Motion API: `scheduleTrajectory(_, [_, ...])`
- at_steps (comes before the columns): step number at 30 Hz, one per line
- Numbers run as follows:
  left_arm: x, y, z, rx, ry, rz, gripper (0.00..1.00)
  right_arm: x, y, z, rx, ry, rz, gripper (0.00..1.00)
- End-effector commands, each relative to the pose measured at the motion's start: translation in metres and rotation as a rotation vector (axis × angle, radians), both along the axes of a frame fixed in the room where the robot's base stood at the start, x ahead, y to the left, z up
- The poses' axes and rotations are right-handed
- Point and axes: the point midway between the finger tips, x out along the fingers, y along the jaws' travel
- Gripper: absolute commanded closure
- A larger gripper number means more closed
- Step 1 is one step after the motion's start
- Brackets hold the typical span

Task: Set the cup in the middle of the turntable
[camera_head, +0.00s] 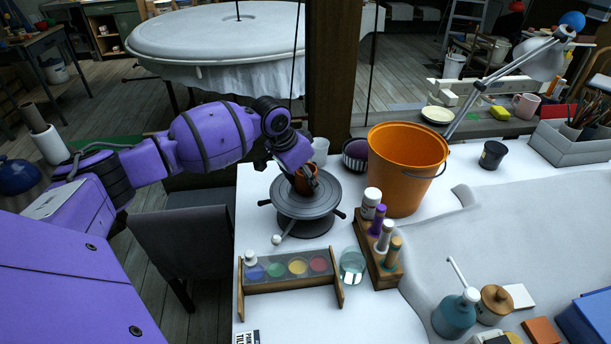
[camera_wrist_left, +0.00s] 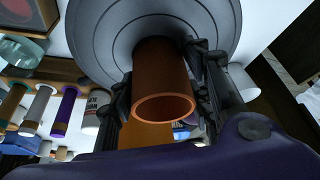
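The cup (camera_head: 307,179) is a brown terracotta cylinder. It is at the middle of the grey turntable (camera_head: 306,210) in the head view, upright. My left gripper (camera_head: 303,183) reaches down to it from the upper left. In the left wrist view the cup (camera_wrist_left: 162,80) stands between the two fingers of my left gripper (camera_wrist_left: 165,90), one on each side and close against its wall. The cup's far end meets the ringed turntable disc (camera_wrist_left: 100,40). Whether it rests on the disc is hard to tell. My right gripper is not in either view.
An orange bucket (camera_head: 405,165) stands right of the turntable. A translucent cup (camera_head: 320,151) and a dark striped bowl (camera_head: 356,154) are behind it. A paint tray (camera_head: 290,284), a glass of water (camera_head: 352,266) and a wooden bottle rack (camera_head: 379,262) sit in front.

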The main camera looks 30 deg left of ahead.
Motion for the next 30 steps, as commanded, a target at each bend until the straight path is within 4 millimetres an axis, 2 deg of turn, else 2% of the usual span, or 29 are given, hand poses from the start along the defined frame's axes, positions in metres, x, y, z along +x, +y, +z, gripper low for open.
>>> scheduleTrajectory(1, [0.000,0.000,0.000,0.000,-0.001,0.000,0.50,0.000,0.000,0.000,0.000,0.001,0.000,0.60])
scheduleTrajectory(4, [0.000,0.000,0.000,0.000,0.000,0.000,0.36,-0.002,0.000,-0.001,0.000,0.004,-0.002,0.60])
scheduleTrajectory(13, [0.000,0.000,0.001,0.000,0.000,0.000,0.36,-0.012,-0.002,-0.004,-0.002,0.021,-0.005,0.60])
scheduleTrajectory(17, [0.001,0.000,0.008,0.000,-0.001,0.000,0.36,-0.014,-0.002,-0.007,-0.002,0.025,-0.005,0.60])
scheduleTrajectory(30, [-0.031,0.015,0.091,0.002,-0.002,0.000,0.36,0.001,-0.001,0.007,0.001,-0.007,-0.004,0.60])
